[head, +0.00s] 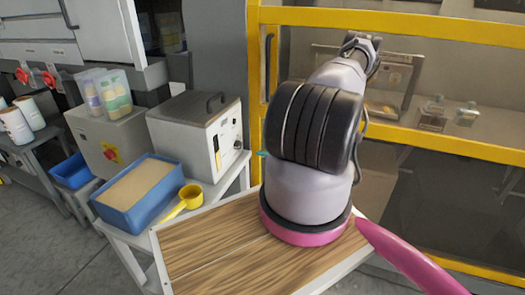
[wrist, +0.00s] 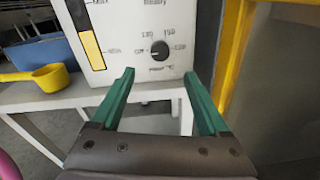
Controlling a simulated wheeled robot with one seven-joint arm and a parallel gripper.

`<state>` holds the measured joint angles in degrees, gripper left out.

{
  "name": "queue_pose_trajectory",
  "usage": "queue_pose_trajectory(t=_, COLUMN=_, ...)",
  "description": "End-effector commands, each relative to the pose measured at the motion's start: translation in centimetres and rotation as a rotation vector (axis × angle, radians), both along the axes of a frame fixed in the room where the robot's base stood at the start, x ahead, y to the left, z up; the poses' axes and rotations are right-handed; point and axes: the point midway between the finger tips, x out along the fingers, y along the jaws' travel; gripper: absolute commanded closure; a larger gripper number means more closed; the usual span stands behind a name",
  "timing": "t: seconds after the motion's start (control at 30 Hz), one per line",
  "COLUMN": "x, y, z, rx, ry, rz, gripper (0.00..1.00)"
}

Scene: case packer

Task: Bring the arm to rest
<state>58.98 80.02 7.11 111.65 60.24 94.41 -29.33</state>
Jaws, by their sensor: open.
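My gripper (wrist: 160,98) shows in the wrist view with its two green fingers spread wide apart. Nothing is between the fingers. Behind them is the front of a white box-shaped machine (wrist: 140,35) with a black dial. In the head view my arm stands over the wooden board and bends away toward the yellow frame. The arm hides most of my gripper there; only a small teal bit shows at its left side.
The white machine (head: 197,137) stands on a white table beside a blue tub (head: 125,216) of tan powder and a yellow scoop (head: 183,202). A yellow-framed cabinet (head: 440,147) with small jars rises close on the right.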

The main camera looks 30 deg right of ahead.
Motion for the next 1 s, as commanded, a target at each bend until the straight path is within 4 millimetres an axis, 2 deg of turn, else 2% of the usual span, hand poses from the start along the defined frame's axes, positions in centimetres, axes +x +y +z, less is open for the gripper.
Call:
queue_pose_trajectory(t=0.4, x=0.0, y=0.0, z=0.0, rx=-0.001, ry=0.000, rz=0.001, gripper=0.21)
queue_pose_trajectory(t=0.53, x=0.5, y=0.4, z=1.5, rx=-0.031, ry=-0.010, rz=0.046, gripper=0.21)
queue_pose_trajectory(t=0.67, x=1.6, y=1.7, z=5.5, rx=-0.123, ry=-0.037, rz=0.175, gripper=0.21)
queue_pose_trajectory(t=0.8, x=2.4, y=4.1, z=11.3, rx=-0.264, ry=-0.073, rz=0.366, gripper=0.21)
queue_pose_trajectory(t=1.0, x=2.1, y=8.1, z=18.5, rx=-0.473, ry=-0.123, rz=0.610, gripper=0.21)
